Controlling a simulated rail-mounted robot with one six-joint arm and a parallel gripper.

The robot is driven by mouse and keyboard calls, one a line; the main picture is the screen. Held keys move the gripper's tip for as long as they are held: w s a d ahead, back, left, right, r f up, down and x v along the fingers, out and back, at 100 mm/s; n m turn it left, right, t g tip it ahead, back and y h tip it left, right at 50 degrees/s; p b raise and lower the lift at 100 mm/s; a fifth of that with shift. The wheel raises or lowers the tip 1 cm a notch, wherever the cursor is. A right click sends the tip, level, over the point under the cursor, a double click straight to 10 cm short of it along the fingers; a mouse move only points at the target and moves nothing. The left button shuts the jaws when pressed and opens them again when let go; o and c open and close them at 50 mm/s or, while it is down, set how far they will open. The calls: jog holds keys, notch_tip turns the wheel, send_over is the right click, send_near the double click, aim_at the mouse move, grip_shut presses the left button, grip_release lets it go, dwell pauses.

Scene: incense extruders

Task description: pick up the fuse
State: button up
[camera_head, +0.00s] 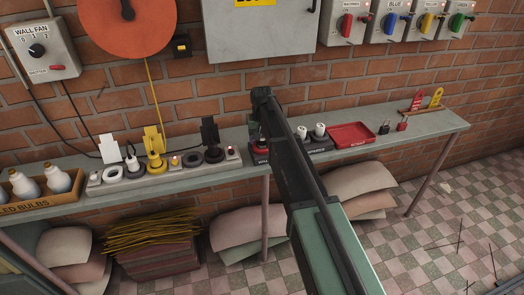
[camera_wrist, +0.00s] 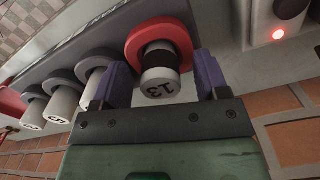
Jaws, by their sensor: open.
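The fuse (camera_wrist: 160,75) is a pale cylinder with a dark band and the mark 13 on its end. In the wrist view it stands out of a red ring (camera_wrist: 143,38) on a grey base. My gripper (camera_wrist: 163,72) is open, with one purple finger on each side of the fuse. I cannot tell whether either finger touches it. In the head view my arm covers most of the gripper and the fuse; a red-topped part of the holder (camera_head: 259,147) shows beside the arm on the bench.
More pale fuses in dark collars (camera_wrist: 63,102) stand in a row left of the gripper. A power strip (camera_wrist: 262,22) with a red light is close on the right. A red tray (camera_head: 351,135) and small padlock-like items (camera_head: 384,128) lie farther right on the bench (camera_head: 435,122).

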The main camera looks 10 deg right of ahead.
jog(key=shift+f, duration=0.2)
jog(key=c, duration=1)
jog(key=shift+p, duration=0.3)
